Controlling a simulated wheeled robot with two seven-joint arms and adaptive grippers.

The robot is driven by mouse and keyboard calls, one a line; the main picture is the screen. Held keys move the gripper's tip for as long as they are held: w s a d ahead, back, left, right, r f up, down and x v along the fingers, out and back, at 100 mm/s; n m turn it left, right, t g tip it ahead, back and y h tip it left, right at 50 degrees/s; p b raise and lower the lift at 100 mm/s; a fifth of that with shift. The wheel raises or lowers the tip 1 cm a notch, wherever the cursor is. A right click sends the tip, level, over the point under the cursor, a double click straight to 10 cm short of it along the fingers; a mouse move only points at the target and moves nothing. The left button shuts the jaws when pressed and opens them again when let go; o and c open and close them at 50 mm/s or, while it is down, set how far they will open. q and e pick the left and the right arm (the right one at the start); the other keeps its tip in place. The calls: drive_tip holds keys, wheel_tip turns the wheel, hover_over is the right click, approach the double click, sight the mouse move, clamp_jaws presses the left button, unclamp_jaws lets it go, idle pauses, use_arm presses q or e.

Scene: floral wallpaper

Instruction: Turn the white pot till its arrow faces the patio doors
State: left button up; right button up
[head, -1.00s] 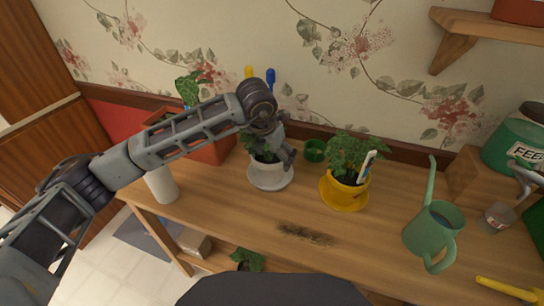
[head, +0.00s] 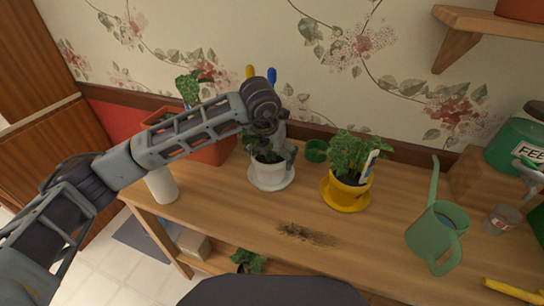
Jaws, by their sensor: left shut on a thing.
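The white pot (head: 267,173) stands upright on its white saucer (head: 271,186) towards the back of the wooden bench, with a leafy plant in it. My left gripper (head: 280,151) reaches down from above and is shut on the pot at its upper right side, partly hiding the plant. I see no arrow on the part of the pot that shows. The patio doors cannot be made out. My right gripper is not in view.
A yellow pot (head: 347,194) with a plant and label stands to the right on a yellow saucer. A green watering can (head: 435,235) is farther right. A white cylinder (head: 161,185) stands left. Spilled soil (head: 305,234) lies in front. A small green pot (head: 316,151) is close behind.

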use_arm(q)
drive_tip(key=shift+f, duration=0.15)
idle(0.4)
drive_tip(key=o, duration=1.1)
